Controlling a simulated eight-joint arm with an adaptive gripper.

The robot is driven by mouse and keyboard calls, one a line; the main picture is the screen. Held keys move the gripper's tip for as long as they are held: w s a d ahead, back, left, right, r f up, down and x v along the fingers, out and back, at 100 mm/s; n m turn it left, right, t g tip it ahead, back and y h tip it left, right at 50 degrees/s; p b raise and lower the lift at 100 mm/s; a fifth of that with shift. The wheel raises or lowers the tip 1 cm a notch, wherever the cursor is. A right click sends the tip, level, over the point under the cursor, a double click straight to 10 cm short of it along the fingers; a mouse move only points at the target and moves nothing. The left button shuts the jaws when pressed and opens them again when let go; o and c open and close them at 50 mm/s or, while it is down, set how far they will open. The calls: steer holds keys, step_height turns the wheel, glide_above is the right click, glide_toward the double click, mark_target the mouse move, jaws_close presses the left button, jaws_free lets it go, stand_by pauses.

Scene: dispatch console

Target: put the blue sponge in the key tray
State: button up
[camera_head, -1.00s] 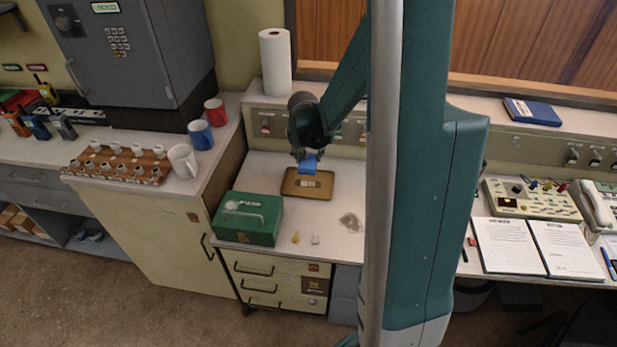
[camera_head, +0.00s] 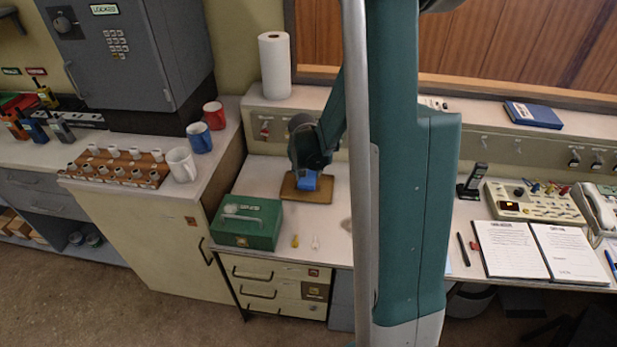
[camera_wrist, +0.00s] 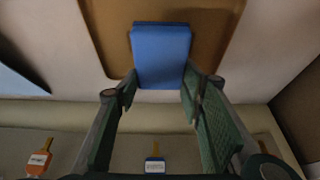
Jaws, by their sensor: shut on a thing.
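The blue sponge (camera_head: 307,181) is between the fingers of my gripper (camera_head: 307,172), over the brown key tray (camera_head: 318,195) on the desk. In the wrist view the blue sponge (camera_wrist: 161,55) fills the space between the two fingertips of my gripper (camera_wrist: 160,80), which are shut on its sides. The brown key tray (camera_wrist: 215,50) shows behind the sponge in that view. I cannot tell whether the sponge touches the tray floor. My arm hides part of the desk to the right of the tray.
A green cash box (camera_head: 248,221) stands left of the tray, close to it. A small yellow item (camera_head: 295,241) and a pale item (camera_head: 315,242) lie in front. A paper towel roll (camera_head: 274,65) stands on the ledge behind.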

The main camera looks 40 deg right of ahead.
mark_target(306, 181)
steer(key=shift+f+b, duration=0.3)
steer(key=shift+f, duration=1)
steer(key=shift+f, duration=0.2)
steer(key=o, duration=0.8)
steer(key=shift+r, duration=0.15)
steer(key=shift+p+v, duration=1.45)
steer(key=shift+v, duration=4.6)
